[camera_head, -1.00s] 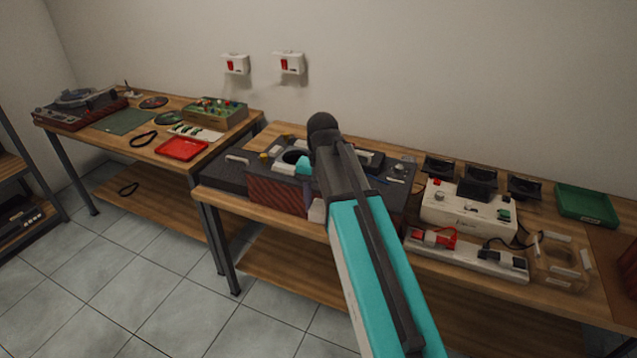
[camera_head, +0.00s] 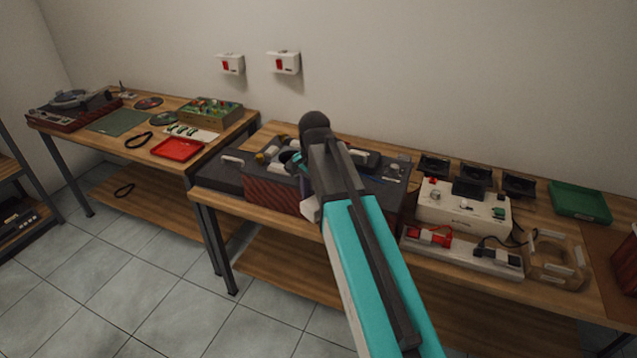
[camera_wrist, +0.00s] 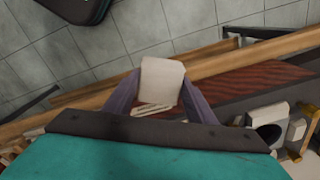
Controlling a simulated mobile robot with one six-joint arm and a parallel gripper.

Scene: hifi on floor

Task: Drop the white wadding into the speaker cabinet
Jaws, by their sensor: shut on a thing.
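In the wrist view my gripper (camera_wrist: 159,92) is shut on the white wadding (camera_wrist: 162,80), a pale block between its two grey fingers. The wadding is over the front edge of the bench, with floor tiles behind it. In the head view my arm covers part of the cabinet and my fingers are not clearly seen.
The left bench holds a turntable (camera_head: 72,105) and a red tray (camera_head: 177,149). Floor is clear in front.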

